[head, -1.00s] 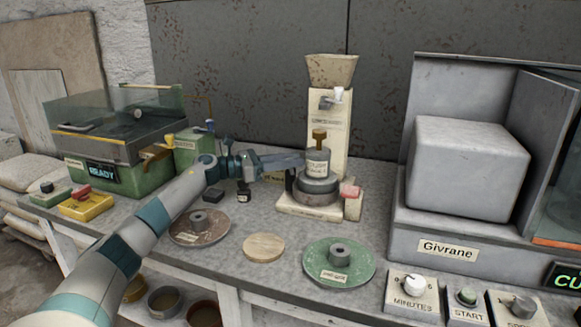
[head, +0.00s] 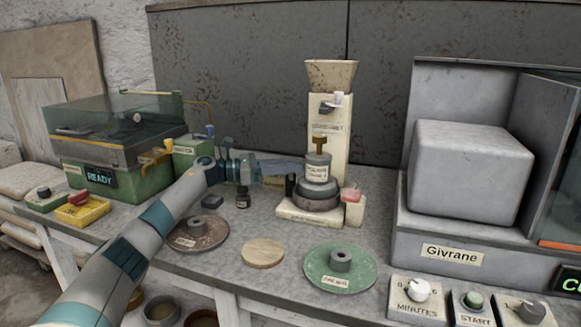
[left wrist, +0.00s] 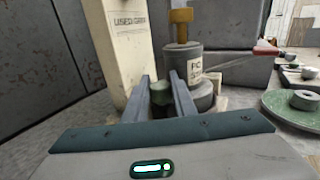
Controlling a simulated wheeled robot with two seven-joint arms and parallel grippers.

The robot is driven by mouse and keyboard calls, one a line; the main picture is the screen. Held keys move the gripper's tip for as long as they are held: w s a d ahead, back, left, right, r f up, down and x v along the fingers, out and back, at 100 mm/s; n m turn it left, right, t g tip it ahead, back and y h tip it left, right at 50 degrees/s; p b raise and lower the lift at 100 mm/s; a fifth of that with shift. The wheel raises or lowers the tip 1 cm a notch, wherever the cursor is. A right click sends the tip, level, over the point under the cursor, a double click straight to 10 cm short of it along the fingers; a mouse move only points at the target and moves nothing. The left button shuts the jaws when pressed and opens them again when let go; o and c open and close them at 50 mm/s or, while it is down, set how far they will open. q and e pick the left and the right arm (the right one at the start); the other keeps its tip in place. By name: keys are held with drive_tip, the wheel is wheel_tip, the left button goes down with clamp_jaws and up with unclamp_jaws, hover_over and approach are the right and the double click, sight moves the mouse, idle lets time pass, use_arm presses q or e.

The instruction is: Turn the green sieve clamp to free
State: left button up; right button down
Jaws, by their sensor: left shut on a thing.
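The green sieve clamp (left wrist: 161,93) shows in the left wrist view as a short dull-green cylinder. My left gripper (left wrist: 160,84) has one finger on each side of it and is shut on it. In the head view my left gripper (head: 298,166) reaches in from the left, its fingertips beside the grey sieve pot (head: 317,172) with a brass knob on top. The clamp is hard to make out there, at the fingers. The pot stands on a round grey base; it also shows in the left wrist view (left wrist: 184,62). My right gripper is not in view.
The cream hopper column (head: 329,116) stands right behind the pot. A red-handled block (head: 354,205) is at its right. A green disc (head: 340,272), a wooden disc (head: 263,253) and a brown disc (head: 197,236) lie in front. The grey Givrane cabinet (head: 440,253) fills the right.

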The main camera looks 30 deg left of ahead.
use_arm(q)
drive_tip(key=o, duration=1)
drive_tip(key=shift+o, duration=0.2)
drive_tip(key=shift+s+a, duration=0.3)
drive_tip(key=shift+a, duration=0.05)
drive_tip(key=b+v, duration=0.1)
drive_tip(key=v, duration=1)
drive_tip(key=shift+b, duration=0.35)
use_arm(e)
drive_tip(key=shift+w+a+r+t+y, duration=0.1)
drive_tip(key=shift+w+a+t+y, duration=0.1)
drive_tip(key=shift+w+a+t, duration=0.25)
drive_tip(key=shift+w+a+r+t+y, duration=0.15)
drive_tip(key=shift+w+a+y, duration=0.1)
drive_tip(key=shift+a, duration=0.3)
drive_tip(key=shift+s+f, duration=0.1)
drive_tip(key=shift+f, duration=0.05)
